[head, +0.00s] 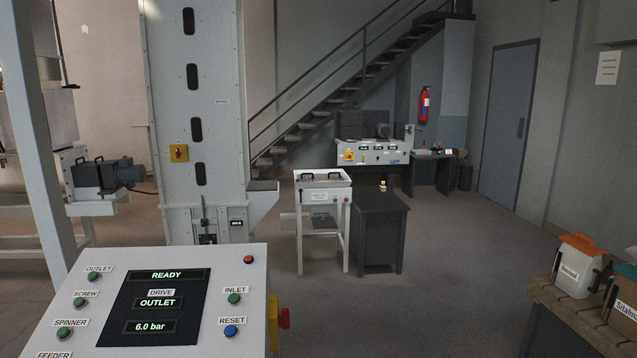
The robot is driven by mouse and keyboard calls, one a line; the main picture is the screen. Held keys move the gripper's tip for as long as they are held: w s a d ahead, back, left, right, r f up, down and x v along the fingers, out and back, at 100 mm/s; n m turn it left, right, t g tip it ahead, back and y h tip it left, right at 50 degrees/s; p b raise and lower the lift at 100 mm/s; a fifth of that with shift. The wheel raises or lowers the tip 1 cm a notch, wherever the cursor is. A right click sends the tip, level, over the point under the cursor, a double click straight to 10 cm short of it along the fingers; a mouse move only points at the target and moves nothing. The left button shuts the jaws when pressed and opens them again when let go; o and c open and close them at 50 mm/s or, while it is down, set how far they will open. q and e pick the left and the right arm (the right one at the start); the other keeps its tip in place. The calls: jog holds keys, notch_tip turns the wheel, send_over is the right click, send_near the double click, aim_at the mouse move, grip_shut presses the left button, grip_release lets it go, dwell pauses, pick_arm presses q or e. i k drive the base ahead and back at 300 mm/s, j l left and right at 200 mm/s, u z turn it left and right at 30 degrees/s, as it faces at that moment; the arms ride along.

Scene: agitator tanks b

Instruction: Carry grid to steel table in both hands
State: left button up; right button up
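Neither of my grippers is in view. No thing in the head view is plainly recognisable as the grid. A white stand (346,222) in the middle distance has an open-topped white box (322,196) with two black handles (321,177) at its top; whether these belong to a grid I cannot tell. A dark grey table-like cabinet (380,201) stands right beside it, with a small pale object (383,186) on top. Which table is the steel one I cannot tell; another dark table (432,171) stands farther back.
A control panel (70,340) fills the near left. A tall white column (188,60) stands behind it. Stairs (350,80) rise at the back. The floor (450,270) right of centre is clear.

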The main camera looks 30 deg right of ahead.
aim_at(378, 201)
jog(key=i+l+z, duration=0.2)
jog(key=l, duration=0.25)
jog(key=i+l+z, duration=0.2)
jog(key=l, duration=0.25)
jog(key=i+l+z, duration=0.2)
jog(key=l, duration=0.2)
jog(key=i+l+z, duration=0.2)
jog(key=l, duration=0.2)
jog(key=i+l, duration=0.15)
jog(key=i, duration=0.25)
jog(key=i+l, duration=0.15)
jog(key=i, duration=0.25)
jog(key=i+l, duration=0.2)
jog(key=i, duration=0.25)
jog(key=i+u, duration=0.15)
jog(key=i, duration=1.05)
jog(key=i+l+u, duration=0.15)
jog(key=i, duration=1.05)
jog(key=i+u, duration=0.35)
jog(key=i, duration=0.95)
